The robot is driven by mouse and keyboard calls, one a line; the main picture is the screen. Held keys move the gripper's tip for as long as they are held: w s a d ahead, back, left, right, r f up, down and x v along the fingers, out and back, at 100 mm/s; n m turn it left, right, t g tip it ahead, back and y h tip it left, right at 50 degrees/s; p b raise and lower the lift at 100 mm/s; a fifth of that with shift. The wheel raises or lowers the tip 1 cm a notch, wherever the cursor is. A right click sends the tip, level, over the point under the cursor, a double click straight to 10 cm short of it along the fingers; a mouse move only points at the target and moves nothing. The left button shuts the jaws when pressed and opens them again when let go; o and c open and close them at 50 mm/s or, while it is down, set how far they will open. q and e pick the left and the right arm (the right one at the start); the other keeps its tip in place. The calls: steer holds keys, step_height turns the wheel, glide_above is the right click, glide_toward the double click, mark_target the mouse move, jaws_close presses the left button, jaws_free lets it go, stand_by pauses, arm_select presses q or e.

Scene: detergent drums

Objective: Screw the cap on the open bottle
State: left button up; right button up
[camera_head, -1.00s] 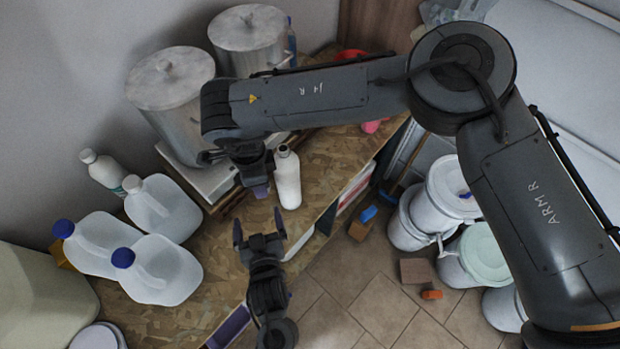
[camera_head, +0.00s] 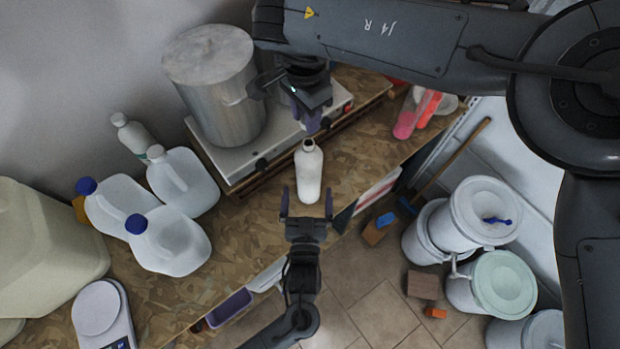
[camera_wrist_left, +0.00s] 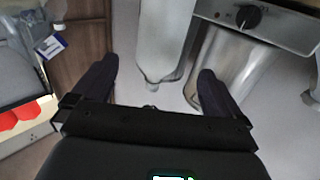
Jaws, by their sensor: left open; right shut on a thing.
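The open bottle (camera_head: 309,178) is white and stands upright near the bench's front edge, its dark mouth uncovered. My left gripper (camera_head: 306,197) is open at its front side, fingers spread to either side of its lower part; I see no contact. In the left wrist view the bottle (camera_wrist_left: 160,45) shows between the spread fingers (camera_wrist_left: 157,82). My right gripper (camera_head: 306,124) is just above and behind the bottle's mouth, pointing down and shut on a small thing. The fingers hide that thing, presumably the cap; its shape cannot be made out.
A steel pot (camera_head: 222,95) stands on a hotplate (camera_head: 232,168) behind the bottle. Clear jugs with blue caps (camera_head: 168,245) and a scale (camera_head: 103,315) are to the left. Pink and red bottles (camera_head: 408,115) lie right. White buckets (camera_head: 480,212) stand on the floor.

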mark_target(309, 156)
arm_select(q)
steer(key=w, duration=1.2)
steer(key=shift+d, duration=0.25)
steer(key=shift+c, duration=0.2)
steer(key=c, duration=1.3)
steer(key=shift+c, duration=0.2)
arm_select(e)
steer(key=shift+f, duration=2.45)
steer(key=shift+f, duration=0.1)
steer(key=shift+f, duration=0.8)
steer(key=shift+f, duration=0.6)
